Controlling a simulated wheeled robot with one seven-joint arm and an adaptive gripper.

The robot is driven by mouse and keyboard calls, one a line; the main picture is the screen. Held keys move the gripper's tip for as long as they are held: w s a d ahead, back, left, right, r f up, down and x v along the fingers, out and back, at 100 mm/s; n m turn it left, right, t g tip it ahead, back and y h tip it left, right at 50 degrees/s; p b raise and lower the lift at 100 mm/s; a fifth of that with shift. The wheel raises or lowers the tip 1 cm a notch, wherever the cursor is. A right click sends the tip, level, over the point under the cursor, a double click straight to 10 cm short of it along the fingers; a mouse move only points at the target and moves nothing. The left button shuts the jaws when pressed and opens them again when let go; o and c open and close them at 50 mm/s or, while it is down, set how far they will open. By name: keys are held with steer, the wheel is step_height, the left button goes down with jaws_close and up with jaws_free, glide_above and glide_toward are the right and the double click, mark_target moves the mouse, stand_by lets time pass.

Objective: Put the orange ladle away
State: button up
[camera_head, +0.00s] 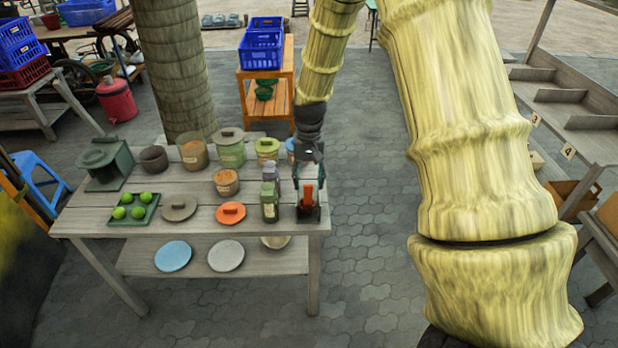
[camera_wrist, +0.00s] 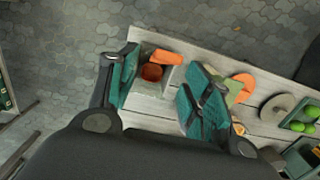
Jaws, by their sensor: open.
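The orange ladle (camera_head: 308,194) is at the front right corner of the wooden table (camera_head: 110,218). In the wrist view its round bowl (camera_wrist: 152,73) and a short orange part (camera_wrist: 168,57) show between the fingers. My gripper (camera_head: 309,187) is over it, pointing down, with its teal fingers apart on either side. In the wrist view the open gripper (camera_wrist: 160,82) has a gap to the ladle on both sides. Part of the ladle is hidden, and I cannot tell what it rests on.
A green canister (camera_head: 269,204) stands close left of my gripper, with an orange lid (camera_head: 231,213) beyond it. Several lidded jars, a grey lid (camera_head: 179,208) and a green tray of limes (camera_head: 130,218) share the table. Plates (camera_head: 173,256) lie on the lower shelf.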

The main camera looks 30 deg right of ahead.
steer(key=shift+r, duration=0.1)
step_height(320, 180, up, 12)
steer(key=shift+w+d, duration=0.3)
steer(key=shift+w, duration=0.05)
steer(key=shift+d, duration=0.1)
